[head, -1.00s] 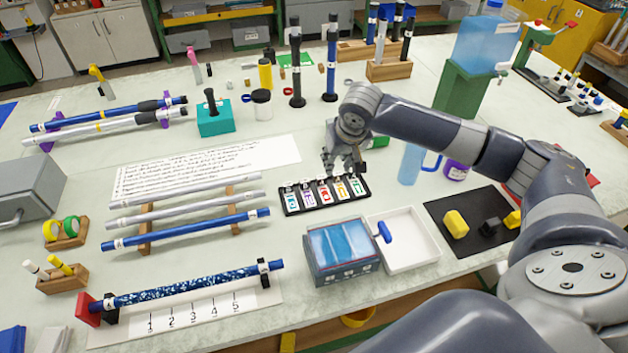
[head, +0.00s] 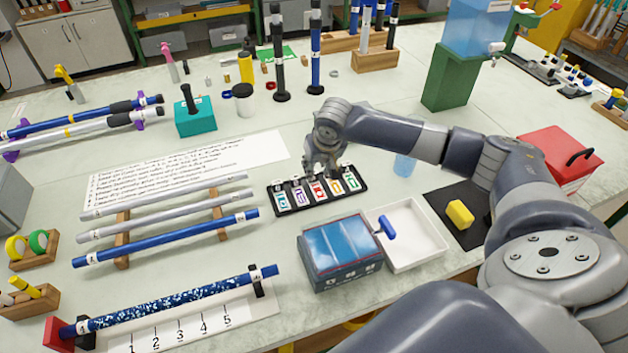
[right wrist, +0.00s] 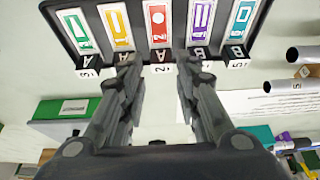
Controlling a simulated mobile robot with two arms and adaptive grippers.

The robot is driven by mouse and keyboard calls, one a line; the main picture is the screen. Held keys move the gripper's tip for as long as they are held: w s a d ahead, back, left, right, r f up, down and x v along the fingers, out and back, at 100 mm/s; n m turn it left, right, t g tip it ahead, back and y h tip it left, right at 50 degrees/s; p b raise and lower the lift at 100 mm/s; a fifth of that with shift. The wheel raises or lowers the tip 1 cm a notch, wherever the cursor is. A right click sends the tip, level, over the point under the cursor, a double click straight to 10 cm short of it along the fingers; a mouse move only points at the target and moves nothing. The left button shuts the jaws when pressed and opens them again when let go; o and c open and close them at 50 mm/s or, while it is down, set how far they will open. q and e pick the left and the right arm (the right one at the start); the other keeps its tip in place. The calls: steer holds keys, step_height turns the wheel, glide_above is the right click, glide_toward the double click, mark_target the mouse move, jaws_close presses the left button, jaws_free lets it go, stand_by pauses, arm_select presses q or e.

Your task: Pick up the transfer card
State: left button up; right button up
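I cannot tell which is the transfer card. My right gripper (head: 320,174) is just above the rack's back side, over the middle. In the right wrist view, its fingers (right wrist: 158,72) are open and empty, with the red card (right wrist: 158,25) lined up between them and just beyond the tips. My left gripper is not in view.
In front of the rack are a blue-topped box (head: 342,268) and a white tray (head: 432,262) with a blue-handled tool (head: 387,227). Rods on a wooden stand (head: 122,250) lie to the left. A written sheet (head: 190,165) lies behind them. A black mat (head: 478,237) carries a yellow block (head: 460,213).

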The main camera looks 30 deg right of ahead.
mark_target(317, 185)
steer(key=shift+w+p+x, duration=0.2)
steer(key=shift+p+x, duration=0.25)
steer(key=shift+x, duration=2.25)
steer(key=shift+r, duration=0.1)
steer(key=c, duration=0.5)
